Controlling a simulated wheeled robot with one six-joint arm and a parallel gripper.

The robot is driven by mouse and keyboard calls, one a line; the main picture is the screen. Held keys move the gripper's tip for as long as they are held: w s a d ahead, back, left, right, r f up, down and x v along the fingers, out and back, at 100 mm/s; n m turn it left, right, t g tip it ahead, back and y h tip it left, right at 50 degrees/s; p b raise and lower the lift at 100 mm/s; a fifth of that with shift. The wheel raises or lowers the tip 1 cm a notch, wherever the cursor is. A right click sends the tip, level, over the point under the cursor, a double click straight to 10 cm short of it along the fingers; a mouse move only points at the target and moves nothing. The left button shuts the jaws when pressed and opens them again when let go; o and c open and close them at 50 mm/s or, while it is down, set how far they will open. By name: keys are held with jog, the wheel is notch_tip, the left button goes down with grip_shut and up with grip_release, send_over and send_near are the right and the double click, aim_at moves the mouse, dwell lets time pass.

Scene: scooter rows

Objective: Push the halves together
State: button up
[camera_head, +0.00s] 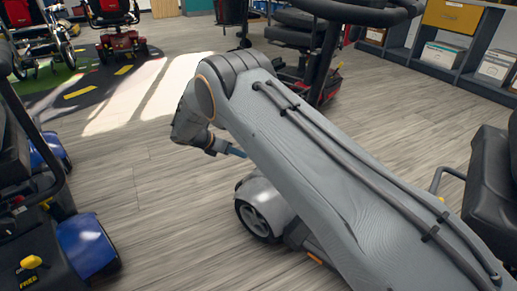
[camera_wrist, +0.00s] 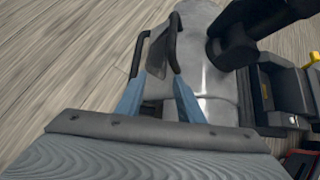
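A silver scooter body (camera_head: 262,192) with a grey-hubbed wheel stands on the floor, partly hidden behind my arm. In the wrist view its silver shell (camera_wrist: 205,75) fills the middle, with a black looped handle (camera_wrist: 174,42) and a black column (camera_wrist: 235,45). A black part (camera_wrist: 278,95) with a yellow lever lies to its right; I cannot tell whether it is joined to the shell. My gripper (camera_head: 236,152) is above the silver body in the head view. In the wrist view my gripper (camera_wrist: 160,75) has its blue fingers apart, close to the looped handle; contact is unclear.
A blue scooter (camera_head: 85,240) stands at the left, a red scooter (camera_head: 318,75) behind my arm, and a black seat (camera_head: 492,180) at the right. Shelves with boxes (camera_head: 443,55) line the back right. Wood floor (camera_head: 150,190) is clear at centre left.

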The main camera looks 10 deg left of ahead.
jog(key=w+d+b, duration=0.1)
jog(key=w+d, duration=0.1)
jog(key=w+d+f+b, duration=0.1)
jog(key=w+d, duration=0.1)
jog(key=d, duration=0.1)
jog(key=w+d+b, duration=0.1)
jog(key=w+d, duration=0.1)
jog(key=w, duration=0.1)
jog(key=shift+d+f+b, duration=0.25)
jog(key=shift+d+b, duration=0.05)
jog(key=shift+b, duration=0.05)
jog(key=shift+w+d+f, duration=0.3)
jog(key=shift+w+f, duration=0.05)
jog(key=shift+c, duration=0.4)
grip_shut()
